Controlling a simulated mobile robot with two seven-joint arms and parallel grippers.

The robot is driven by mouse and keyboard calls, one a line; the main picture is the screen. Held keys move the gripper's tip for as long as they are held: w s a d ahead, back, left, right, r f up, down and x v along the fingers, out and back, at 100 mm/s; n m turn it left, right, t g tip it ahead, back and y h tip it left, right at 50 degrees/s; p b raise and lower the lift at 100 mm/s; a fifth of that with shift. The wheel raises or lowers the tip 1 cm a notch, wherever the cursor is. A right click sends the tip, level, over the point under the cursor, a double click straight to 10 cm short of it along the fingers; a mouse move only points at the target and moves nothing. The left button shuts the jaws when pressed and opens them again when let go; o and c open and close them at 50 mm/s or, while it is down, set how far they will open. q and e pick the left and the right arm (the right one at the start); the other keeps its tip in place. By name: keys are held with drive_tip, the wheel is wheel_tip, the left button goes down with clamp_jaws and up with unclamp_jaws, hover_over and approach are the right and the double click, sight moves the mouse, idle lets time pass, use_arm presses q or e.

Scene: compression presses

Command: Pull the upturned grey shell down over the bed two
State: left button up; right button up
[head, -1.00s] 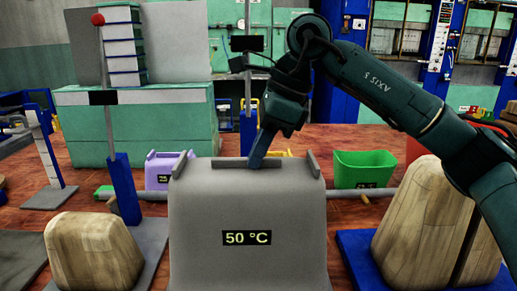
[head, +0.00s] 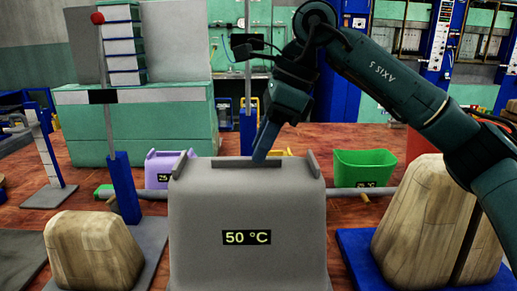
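The grey shell (head: 247,207) stands upright in the middle foreground, with a "50 °C" display on its front. Raised lips and a dark bar run along its top edge. My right gripper (head: 262,153) reaches down from the upper right, its fingers at the top bar of the shell. I cannot tell whether they touch it, and they overlap in line so their gap is hidden. Whatever lies behind the shell is hidden. Wooden blocks stand at the left (head: 95,250) and right (head: 415,225); no bed number is readable. My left gripper is not in view.
A grey bar (head: 375,192) runs sideways at the shell's back. Behind it are a purple container (head: 160,170) and a green bin (head: 364,168). A blue post (head: 124,188) stands left of the shell. Green cabinets fill the back left.

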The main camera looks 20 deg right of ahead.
drive_tip(key=p+v, duration=0.1)
drive_tip(key=v, duration=1)
drive_tip(key=shift+s+r, duration=0.1)
drive_tip(key=shift+r, duration=0.05)
